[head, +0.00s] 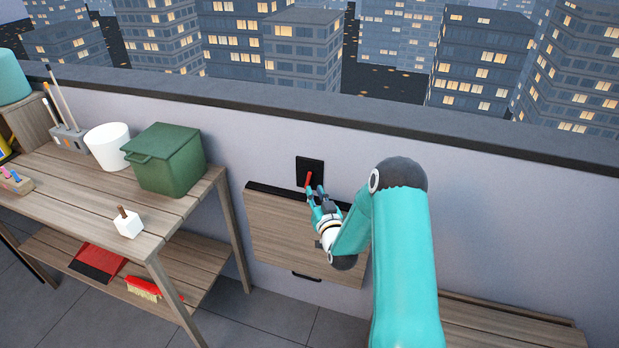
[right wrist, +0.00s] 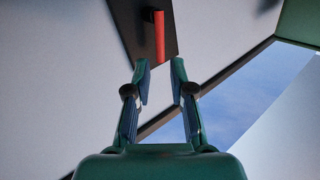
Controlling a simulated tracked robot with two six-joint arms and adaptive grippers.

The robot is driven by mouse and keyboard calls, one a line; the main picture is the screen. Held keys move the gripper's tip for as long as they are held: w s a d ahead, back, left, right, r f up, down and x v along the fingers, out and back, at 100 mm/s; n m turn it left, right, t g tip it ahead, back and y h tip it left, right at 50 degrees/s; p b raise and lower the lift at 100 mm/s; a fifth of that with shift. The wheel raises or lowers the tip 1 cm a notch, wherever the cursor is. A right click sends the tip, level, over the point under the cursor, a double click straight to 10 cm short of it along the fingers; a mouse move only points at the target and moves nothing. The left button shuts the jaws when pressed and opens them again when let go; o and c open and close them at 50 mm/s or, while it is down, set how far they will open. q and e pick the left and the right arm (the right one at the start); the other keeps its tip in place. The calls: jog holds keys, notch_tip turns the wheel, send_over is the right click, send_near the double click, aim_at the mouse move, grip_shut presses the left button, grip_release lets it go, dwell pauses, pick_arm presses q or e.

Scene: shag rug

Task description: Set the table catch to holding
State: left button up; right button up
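The table catch is a black plate (head: 318,163) on the wall with a red lever (head: 308,179). The lever also shows in the right wrist view (right wrist: 159,38), in front of the dark plate (right wrist: 130,22). Below the catch, a wooden fold-down table panel (head: 275,232) hangs flat against the wall, with a black handle (head: 306,277) near its lower edge. My right gripper (head: 311,191) is at the catch, just below the lever. In the right wrist view its fingers (right wrist: 160,68) are apart, and the lever's lower end lies just beyond the gap between them. My left gripper is out of view.
A wooden surface (head: 500,325) lies low at right. The parapet (head: 420,128) runs behind.

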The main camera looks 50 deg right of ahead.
aim_at(309, 179)
jog(key=p+x, duration=0.1)
jog(key=x, duration=0.5)
jog(key=shift+w+d, duration=0.15)
jog(key=shift+w, duration=0.05)
grip_shut()
